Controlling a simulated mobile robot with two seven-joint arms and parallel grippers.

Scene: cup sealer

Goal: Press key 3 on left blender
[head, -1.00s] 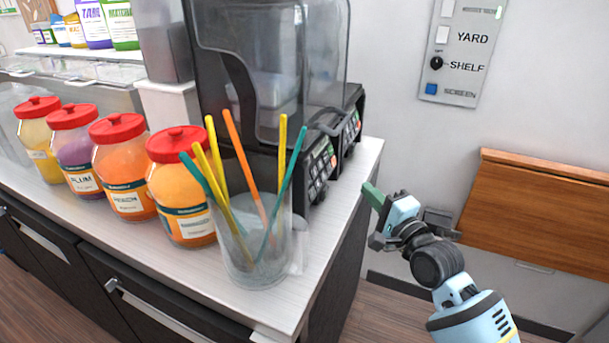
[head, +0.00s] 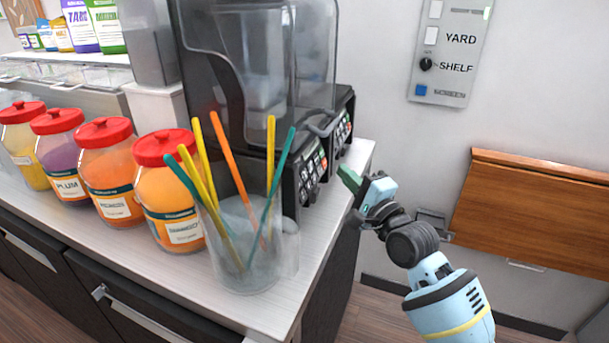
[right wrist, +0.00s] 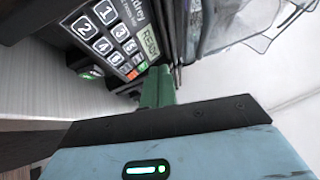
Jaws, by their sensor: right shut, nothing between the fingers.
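The left blender (head: 225,85) stands on the counter, its dark base partly hidden behind the straw cup. Its keypad (head: 312,172) faces right, and a second blender's keypad (head: 343,130) shows behind it. In the right wrist view a keypad with a lit READY display (right wrist: 149,39) fills the upper left; key 3 (right wrist: 121,31) is visible on it. I cannot tell for sure which blender this keypad belongs to. My right gripper (head: 350,180) is shut and empty, its green fingertips right of the near keypad, apparently apart from it. My left gripper is not in view.
A clear cup of colored straws (head: 247,250) stands in front of the left blender. Several red-lidded jars (head: 170,190) line the counter (head: 312,245) to the left. A wall switch panel (head: 450,50) and a wooden fold-down board (head: 535,215) are at right.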

